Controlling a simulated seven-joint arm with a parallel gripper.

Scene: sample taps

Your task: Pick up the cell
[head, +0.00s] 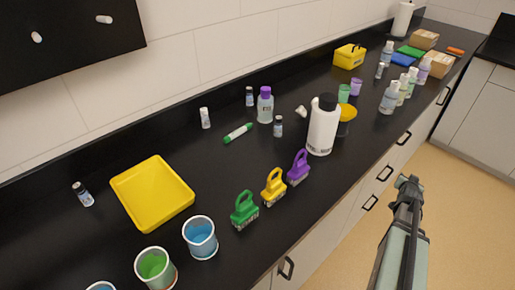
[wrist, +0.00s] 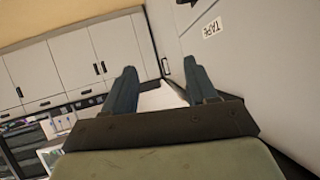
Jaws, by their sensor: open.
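I cannot tell for certain which object is the cell. A small whitish upright cylinder (head: 205,118) stands near the back of the black bench, left of the green-and-white marker (head: 238,133); its details are too small to read. My gripper (head: 408,182) is in front of the bench, over the tan floor, well apart from that cylinder. In the wrist view my gripper (wrist: 161,82) has its two fingers spread with nothing between them. The wrist view faces cabinets and shows no cell.
The black bench holds a yellow tray (head: 121,193), green, yellow and purple brushes (head: 298,168), a large white bottle (head: 323,128), a purple-capped bottle (head: 265,106), small vials and cups of coloured liquid (head: 200,238). More bottles and boxes crowd the far right. Bare bench surrounds the small cylinder.

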